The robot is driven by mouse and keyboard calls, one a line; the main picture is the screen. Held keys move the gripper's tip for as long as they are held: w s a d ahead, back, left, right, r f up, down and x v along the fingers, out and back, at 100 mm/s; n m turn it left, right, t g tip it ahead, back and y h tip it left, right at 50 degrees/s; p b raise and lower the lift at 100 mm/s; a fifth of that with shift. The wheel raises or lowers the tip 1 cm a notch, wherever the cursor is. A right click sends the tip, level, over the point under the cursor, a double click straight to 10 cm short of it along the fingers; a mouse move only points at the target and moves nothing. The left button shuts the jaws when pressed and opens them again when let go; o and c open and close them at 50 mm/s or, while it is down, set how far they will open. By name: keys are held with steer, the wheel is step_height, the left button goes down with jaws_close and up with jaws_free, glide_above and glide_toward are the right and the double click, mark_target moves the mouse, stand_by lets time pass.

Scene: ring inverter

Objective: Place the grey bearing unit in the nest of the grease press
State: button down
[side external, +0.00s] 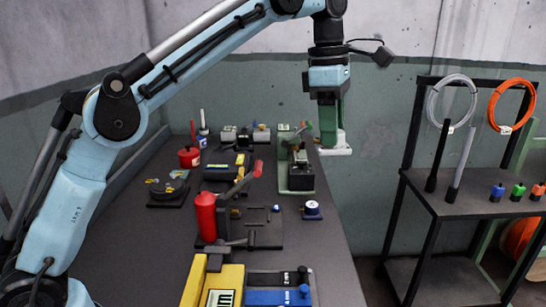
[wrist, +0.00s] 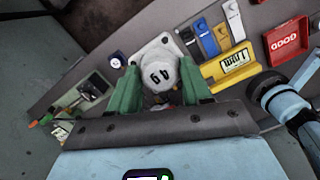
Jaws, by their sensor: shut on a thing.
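My gripper (side external: 331,128) is shut on the grey bearing unit (side external: 336,149) and holds it in the air, above and right of the bench items in the side view. A press with a red cylinder (side external: 206,216) and a lever stands on a dark base mid-bench. I cannot tell for sure which is the grease press; no nest shows clearly.
A blue round piece (side external: 312,208) sits near the bench's right edge. A yellow block (side external: 215,280) and blue block (side external: 277,297) are at the front. A rack (side external: 460,190) with cable coils stands right, across a gap.

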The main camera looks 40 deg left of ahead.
steer(key=a, duration=2.3)
steer(key=shift+m, duration=0.3)
steer(key=f, duration=2.7)
steer(key=shift+w+d+f, duration=0.15)
steer(key=shift+d+f, duration=0.05)
steer(key=shift+d, duration=0.1)
steer(key=shift+f, duration=0.15)
steer(key=shift+c, duration=2.4)
jaws_free()
step_height(320, 180, up, 12)
steer(key=a, duration=0.1)
steer(key=shift+s+a, duration=0.2)
steer(key=shift+s, duration=0.05)
